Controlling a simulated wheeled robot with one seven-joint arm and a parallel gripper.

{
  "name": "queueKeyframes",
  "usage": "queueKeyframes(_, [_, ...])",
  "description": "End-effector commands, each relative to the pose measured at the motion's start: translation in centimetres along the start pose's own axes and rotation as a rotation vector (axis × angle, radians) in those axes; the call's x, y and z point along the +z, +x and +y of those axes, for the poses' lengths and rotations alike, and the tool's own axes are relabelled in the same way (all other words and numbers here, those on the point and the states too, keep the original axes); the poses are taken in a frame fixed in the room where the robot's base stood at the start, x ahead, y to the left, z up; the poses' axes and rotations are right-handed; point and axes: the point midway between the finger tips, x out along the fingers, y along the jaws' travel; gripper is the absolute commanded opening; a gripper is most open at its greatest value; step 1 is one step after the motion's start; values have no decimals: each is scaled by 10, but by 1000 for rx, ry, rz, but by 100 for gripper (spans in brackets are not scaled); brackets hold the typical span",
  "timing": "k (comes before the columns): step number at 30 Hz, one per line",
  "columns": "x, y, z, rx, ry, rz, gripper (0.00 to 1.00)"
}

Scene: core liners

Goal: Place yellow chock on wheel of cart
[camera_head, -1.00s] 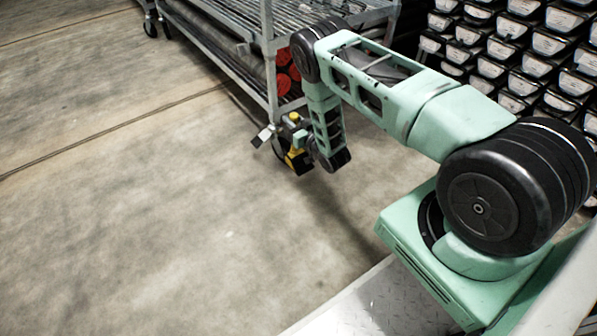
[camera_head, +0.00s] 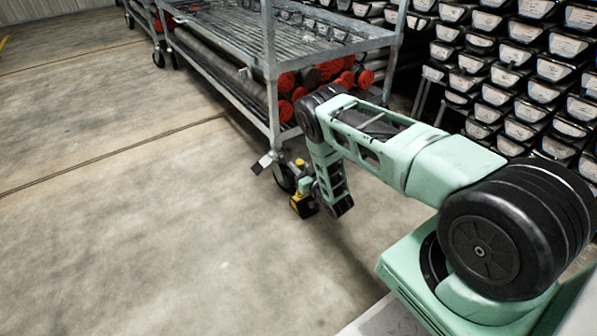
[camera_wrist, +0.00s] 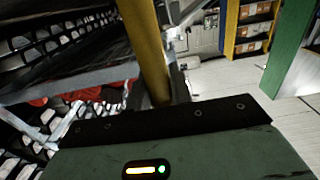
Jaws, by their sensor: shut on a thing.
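The cart (camera_head: 273,95) is a grey metal frame on casters, upper middle in the head view. Its near caster wheel (camera_head: 284,178) is dark, with a metal pedal beside it. My gripper (camera_head: 303,187) is low beside this wheel, on its right side, and is shut on the yellow chock (camera_head: 301,207), which shows as a small yellow and black block near the floor. The fingers are too small to make out there. Whether the chock touches the wheel I cannot tell. In the wrist view a yellow bar (camera_wrist: 145,50) stands upright beyond a dark edge; the wheel cannot be made out.
The cart's lower shelf carries long tubes with red ends (camera_head: 287,82). A rack of black boxes with white labels (camera_head: 480,60) stands behind at right. Another caster (camera_head: 158,58) is farther left. The concrete floor (camera_head: 120,240) at left is open.

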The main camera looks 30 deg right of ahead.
Motion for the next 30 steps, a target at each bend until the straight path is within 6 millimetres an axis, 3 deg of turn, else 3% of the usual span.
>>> queueKeyframes(12, [4, 1, 0, 0, -1, 5, 0])
queueKeyframes(13, [4, 0, 0, 0, 0, 1, 30])
queueKeyframes(15, [4, 0, 0, 0, 0, 1, 43])
queueKeyframes(25, [-1, 0, 0, 0, 0, 1, 43])
queueKeyframes(30, [-3, -22, 0, 1, 1, -3, 43])
